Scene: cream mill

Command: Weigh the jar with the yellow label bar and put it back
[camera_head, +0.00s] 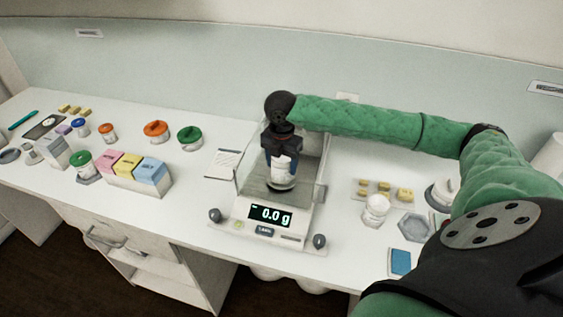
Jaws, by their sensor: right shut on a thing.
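My right gripper (281,160), at the end of the green-sleeved arm, points down into the balance's glass draft shield. It is shut on a small white jar (284,172), held upright above the weighing pan. The fingers cover part of the jar, and I cannot make out its label bar colour. The balance (238,222) shows 0.0 g on its lit display (270,216). I cannot tell whether the jar's base touches the pan. My left gripper is not in view.
Another white jar (375,208) stands right of the balance, near yellow blocks (383,187) and an empty hexagonal mat (414,228). A blue pad (400,262) lies near the front edge. Left are jars with green (189,133) and orange (156,129) lids and coloured boxes (130,168).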

